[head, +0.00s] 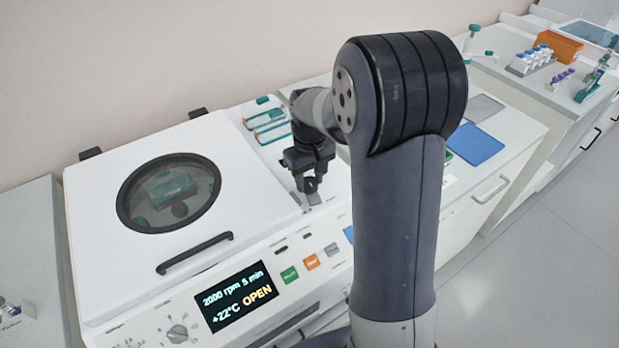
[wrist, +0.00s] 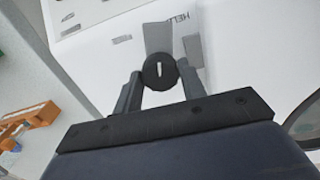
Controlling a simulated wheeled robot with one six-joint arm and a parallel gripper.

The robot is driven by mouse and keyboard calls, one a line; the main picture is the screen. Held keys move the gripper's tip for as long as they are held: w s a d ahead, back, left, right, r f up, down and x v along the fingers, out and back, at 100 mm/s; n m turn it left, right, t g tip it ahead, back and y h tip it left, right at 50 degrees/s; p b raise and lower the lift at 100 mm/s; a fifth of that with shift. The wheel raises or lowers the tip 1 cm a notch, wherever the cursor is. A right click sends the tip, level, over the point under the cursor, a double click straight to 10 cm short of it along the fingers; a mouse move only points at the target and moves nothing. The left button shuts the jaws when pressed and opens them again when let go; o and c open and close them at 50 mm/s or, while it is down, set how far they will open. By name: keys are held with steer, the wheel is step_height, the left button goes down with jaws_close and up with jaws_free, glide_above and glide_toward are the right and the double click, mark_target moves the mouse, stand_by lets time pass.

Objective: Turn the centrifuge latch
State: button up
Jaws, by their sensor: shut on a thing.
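The centrifuge (head: 100,215) is a white benchtop machine with its lid (head: 95,190) down and a round window in it. Its display (head: 236,296) reads 2000 rpm 5 min, +22°C, OPEN. The latch is a round black knob (wrist: 151,73) with a white line, which stands nearly upright in the wrist view. My gripper (head: 312,188) points down at the right side of the centrifuge top. In the wrist view its two fingers stand on either side of the knob and are shut on it. In the head view the knob is hidden by my gripper.
A black handle bar (head: 195,252) lies along the lid's front edge, left of my gripper. A blue mat (head: 474,146) lies on the bench to the right. A far bench holds racks and an orange box (head: 560,46).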

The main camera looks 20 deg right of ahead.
mark_target(310, 182)
steer(key=shift+n, duration=1.3)
steer(key=o, duration=1)
steer(key=shift+r, duration=0.1)
step_height(310, 182, up, 11)
steer(key=shift+f+b, duration=0.2)
steer(key=shift+b, duration=0.2)
step_height(310, 182, down, 11)
steer(key=shift+r+p, duration=0.1)
steer(key=shift+p, duration=0.25)
